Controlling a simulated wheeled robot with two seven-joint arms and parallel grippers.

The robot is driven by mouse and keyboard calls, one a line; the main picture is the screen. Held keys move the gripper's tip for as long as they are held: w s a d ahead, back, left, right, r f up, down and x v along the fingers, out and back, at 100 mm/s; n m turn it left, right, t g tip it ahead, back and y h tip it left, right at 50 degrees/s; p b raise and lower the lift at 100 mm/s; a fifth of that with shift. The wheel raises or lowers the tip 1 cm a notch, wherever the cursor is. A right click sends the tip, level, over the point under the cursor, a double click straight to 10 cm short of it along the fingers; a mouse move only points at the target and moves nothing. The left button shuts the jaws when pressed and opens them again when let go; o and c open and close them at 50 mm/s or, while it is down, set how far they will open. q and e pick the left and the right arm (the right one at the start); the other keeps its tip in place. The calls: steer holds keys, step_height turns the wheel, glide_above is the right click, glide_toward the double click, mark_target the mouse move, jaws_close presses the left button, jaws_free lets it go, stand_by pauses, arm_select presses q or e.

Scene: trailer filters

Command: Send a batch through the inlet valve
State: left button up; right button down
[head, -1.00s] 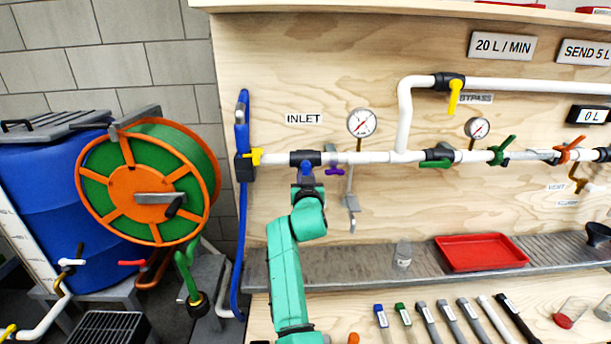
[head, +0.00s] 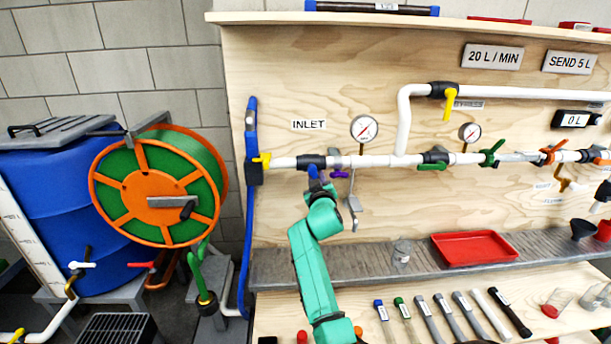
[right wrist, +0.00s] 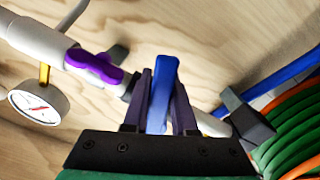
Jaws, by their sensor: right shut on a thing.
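The inlet pipe (head: 285,162) runs along the board under the INLET label (head: 308,125). Its valve has a black body (head: 311,161) and a blue handle (head: 312,171), which points down from the pipe. My right gripper (head: 316,184) is at this handle; in the right wrist view (right wrist: 160,100) its dark fingers are shut on the blue handle (right wrist: 160,85). The fingers hide part of the handle. A display (head: 576,119) at the right reads 0 L. My left gripper is not in view.
A small purple handle (head: 339,175) sits just right of the valve; it also shows in the right wrist view (right wrist: 95,67). A yellow handle (head: 262,160) is at the left pipe end. A gauge (head: 364,128) is above. A red tray (head: 474,247) stands on the ledge below.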

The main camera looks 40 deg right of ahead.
steer(key=shift+s+d+r, duration=0.1)
steer(key=shift+d, duration=0.05)
steer(key=c, duration=1)
jaws_free()
steer(key=shift+o, duration=1.3)
steer(key=shift+d, duration=0.1)
steer(key=shift+w+d, duration=0.1)
steer(key=shift+w, duration=0.1)
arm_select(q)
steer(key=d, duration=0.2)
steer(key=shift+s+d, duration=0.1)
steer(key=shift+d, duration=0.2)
